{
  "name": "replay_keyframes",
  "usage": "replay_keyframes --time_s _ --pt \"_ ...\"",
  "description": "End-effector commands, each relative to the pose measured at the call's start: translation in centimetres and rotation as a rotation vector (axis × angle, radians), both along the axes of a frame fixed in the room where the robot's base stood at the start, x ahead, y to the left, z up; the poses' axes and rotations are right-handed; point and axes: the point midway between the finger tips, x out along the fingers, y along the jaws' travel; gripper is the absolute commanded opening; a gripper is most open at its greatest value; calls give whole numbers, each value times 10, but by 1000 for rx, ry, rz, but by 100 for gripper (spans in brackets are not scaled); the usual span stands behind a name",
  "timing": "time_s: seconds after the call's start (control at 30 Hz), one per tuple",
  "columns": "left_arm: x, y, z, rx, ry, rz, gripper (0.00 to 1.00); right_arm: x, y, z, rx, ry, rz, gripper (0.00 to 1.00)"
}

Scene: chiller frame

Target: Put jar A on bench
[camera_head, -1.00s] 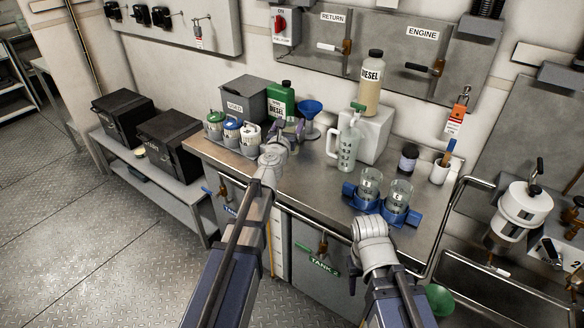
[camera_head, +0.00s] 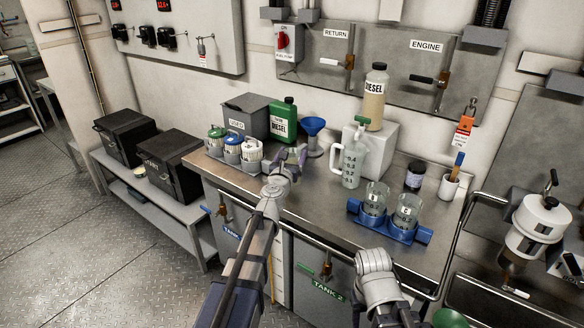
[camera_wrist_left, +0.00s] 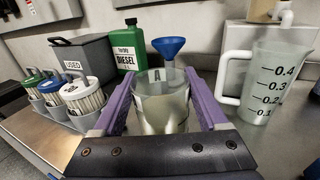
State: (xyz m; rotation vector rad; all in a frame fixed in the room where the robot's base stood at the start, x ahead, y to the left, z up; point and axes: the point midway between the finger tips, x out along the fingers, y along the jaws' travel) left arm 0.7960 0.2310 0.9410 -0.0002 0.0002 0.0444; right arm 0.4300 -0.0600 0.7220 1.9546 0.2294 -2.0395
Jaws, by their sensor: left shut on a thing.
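Jar A (camera_wrist_left: 162,104), a clear jar labelled A, is between the purple fingers of my left gripper (camera_wrist_left: 164,98) in the left wrist view. The gripper is shut on it. In the head view my left gripper (camera_head: 291,157) is over the back-left part of the metal bench (camera_head: 310,196), in front of the green diesel can (camera_head: 284,119) and blue funnel (camera_head: 314,127). The jar is mostly hidden there, and its base is hidden in the wrist view; I cannot tell if it touches the bench. My right arm is low at the front; its fingers are not visible.
Several filters (camera_head: 230,148) stand left of the gripper, before a grey USED box (camera_head: 246,110). A measuring jug (camera_head: 352,162) stands to its right. A blue holder (camera_head: 395,229) carries two other clear jars. Bare bench lies in front of the jug.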

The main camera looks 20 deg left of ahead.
Motion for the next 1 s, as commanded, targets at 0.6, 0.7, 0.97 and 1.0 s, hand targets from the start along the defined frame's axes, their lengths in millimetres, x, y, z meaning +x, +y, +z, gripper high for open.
replay_keyframes --time_s 0.6,0.7,0.97,1.0 --pt "0 0 -34 0 0 0 0 0 0 -34 0 0 0 50" --pt "0 0 -37 0 0 0 77 0 0 -37 0 0 0 50" --pt "0 0 -35 0 0 0 100 0 0 -36 0 0 0 50" --pt "0 0 -35 0 0 0 100 0 0 -36 0 0 0 50"
